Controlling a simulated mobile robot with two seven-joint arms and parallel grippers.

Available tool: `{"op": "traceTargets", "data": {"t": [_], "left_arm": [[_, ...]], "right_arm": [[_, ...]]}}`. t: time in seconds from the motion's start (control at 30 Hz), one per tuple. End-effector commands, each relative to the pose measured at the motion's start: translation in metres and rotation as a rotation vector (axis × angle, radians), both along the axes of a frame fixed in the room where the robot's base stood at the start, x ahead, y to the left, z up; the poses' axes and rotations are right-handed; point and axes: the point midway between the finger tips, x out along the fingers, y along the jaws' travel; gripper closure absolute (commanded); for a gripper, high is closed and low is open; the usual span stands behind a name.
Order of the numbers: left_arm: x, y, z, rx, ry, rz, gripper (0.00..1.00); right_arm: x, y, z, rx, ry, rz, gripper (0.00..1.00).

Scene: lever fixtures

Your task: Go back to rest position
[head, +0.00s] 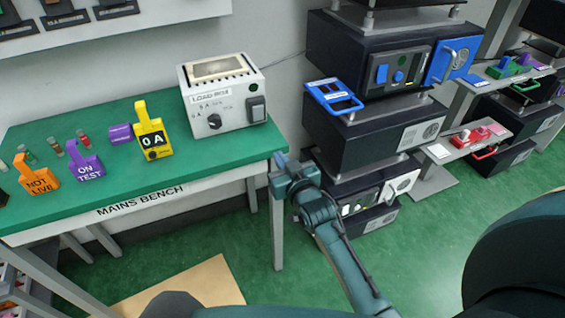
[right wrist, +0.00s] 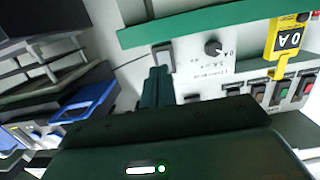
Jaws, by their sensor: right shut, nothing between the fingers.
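My right gripper (head: 282,168) is at the right end of the green bench in the head view, with my arm running down to the bottom edge. In the right wrist view its fingers (right wrist: 157,86) are together and nothing shows between them. The fingers overlap the white load box in that picture; I cannot tell any contact. My left gripper is not in view.
The bench (head: 225,150) carries the load box (head: 222,98), a yellow "0 A" tag (head: 153,138), a purple tag (head: 87,162) and an orange tag (head: 38,180). Dark equipment racks (head: 375,130) stand close to the right. Green floor (head: 420,235) is clear in front of them.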

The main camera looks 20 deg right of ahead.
Motion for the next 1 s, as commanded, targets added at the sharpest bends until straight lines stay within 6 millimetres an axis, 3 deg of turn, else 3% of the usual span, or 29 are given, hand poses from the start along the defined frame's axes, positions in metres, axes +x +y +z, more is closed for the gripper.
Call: {"op": "traceTargets", "data": {"t": [0.67, 0.77, 0.87, 1.0], "left_arm": [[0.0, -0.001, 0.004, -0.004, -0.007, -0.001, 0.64], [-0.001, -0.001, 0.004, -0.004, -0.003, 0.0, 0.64], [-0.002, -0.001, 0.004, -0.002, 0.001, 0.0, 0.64], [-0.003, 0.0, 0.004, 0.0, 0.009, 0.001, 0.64]], "right_arm": [[-0.01, 0.0, -0.003, -0.002, 0.005, 0.002, 1.0], [-0.031, 0.002, -0.017, -0.013, 0.048, 0.018, 1.0], [-0.074, 0.009, -0.043, -0.032, 0.136, 0.058, 1.0], [-0.151, 0.026, -0.076, -0.05, 0.284, 0.138, 1.0]]}}
